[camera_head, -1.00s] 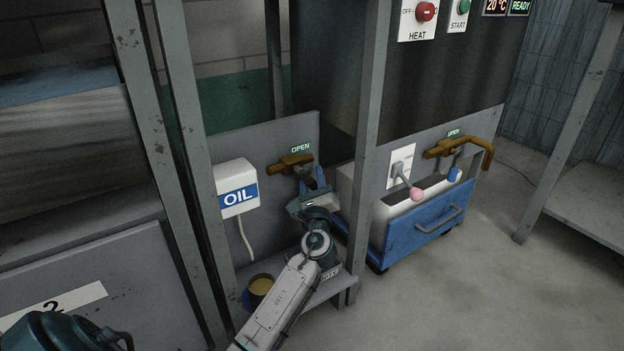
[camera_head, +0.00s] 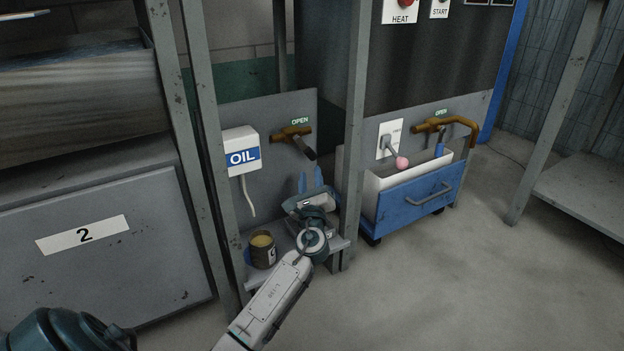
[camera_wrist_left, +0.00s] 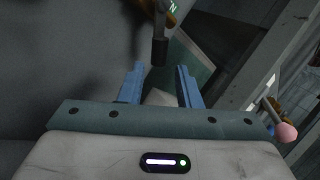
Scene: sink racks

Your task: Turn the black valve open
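The black valve (camera_head: 307,148) is a dark lever on a brass pipe (camera_head: 284,135), on the grey panel just below a green OPEN label (camera_head: 300,121). Its lever slants down to the right. My left gripper (camera_head: 311,180) is just below the lever, its blue fingers apart with nothing between them. In the left wrist view the end of the black lever (camera_wrist_left: 160,50) hangs just beyond the gap between the fingertips (camera_wrist_left: 157,72), apart from them. My right gripper does not show.
A white OIL box (camera_head: 241,140) is left of the valve, and a yellow-filled can (camera_head: 262,251) stands on the low shelf. A metal post (camera_head: 355,130) is to the right. Beyond it are a pink-knobbed lever (camera_head: 402,163), a blue valve lever (camera_head: 440,148) and a blue drawer cart (camera_head: 420,199).

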